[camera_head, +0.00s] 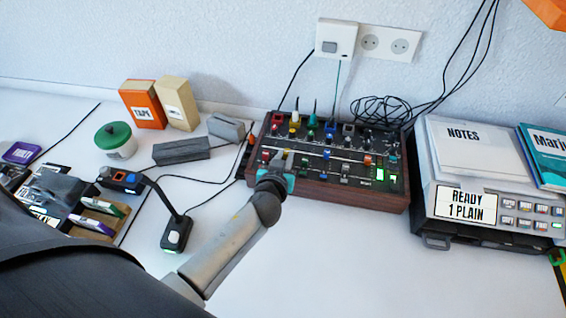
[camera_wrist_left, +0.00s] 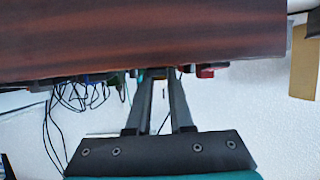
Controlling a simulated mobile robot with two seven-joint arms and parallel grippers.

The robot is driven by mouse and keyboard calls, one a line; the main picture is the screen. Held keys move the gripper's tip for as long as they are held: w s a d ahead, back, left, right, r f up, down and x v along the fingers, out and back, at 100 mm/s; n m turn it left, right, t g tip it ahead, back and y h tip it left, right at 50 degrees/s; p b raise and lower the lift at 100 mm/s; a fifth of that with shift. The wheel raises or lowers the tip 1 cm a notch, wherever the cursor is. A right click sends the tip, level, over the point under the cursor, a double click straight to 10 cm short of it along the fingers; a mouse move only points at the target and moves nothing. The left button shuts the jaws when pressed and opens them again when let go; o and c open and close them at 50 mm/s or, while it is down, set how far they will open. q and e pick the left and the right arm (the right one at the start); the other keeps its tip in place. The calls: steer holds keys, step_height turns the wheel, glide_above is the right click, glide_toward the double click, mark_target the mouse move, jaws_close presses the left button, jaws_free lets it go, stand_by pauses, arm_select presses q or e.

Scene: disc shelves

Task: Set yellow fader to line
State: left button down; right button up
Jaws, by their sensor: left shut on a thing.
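The mixer (camera_head: 341,190) is a black panel in a brown wooden case, with coloured knobs at the back and fader caps in front. A white line (camera_head: 315,152) runs across the fader area. My left gripper (camera_head: 282,160) is over the left part of the panel, shut on a small cap. In the left wrist view a yellowish bit (camera_wrist_left: 154,72) shows between the fingertips (camera_wrist_left: 155,78), so the cap seems to be the yellow fader. Fingers and wooden case hide most of it; its place against the line cannot be told. My right gripper is not in view.
A red fader cap (camera_head: 265,155) is left of the gripper and a blue one (camera_head: 326,154) is right of it. A printer-like unit (camera_head: 475,205) with notes stands at right. A small black lamp-like device (camera_head: 176,235) is at left. The front desk (camera_head: 370,265) is clear.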

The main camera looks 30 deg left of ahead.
arm_select(q)
steer(key=shift+w+a, duration=0.25)
steer(key=shift+w, duration=0.8)
steer(key=c, duration=0.8)
jaws_free()
steer(key=shift+s, duration=0.1)
steer(key=p+v, duration=0.2)
steer(key=v, duration=1.3)
